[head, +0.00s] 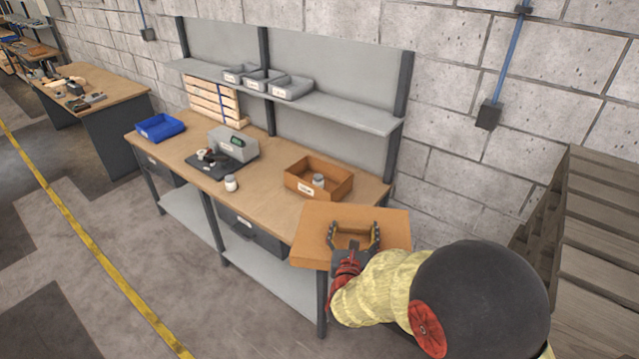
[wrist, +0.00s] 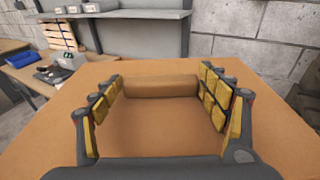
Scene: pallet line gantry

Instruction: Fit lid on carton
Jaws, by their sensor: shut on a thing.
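The wrist view shows this bar (wrist: 160,87) between the padded fingers, with the lid (wrist: 260,125) filling the lower part. The carton is hidden there.
A shelf (head: 350,113) with grey bins runs above. Slatted wood (head: 590,220) stands at the right. Floor in front is clear.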

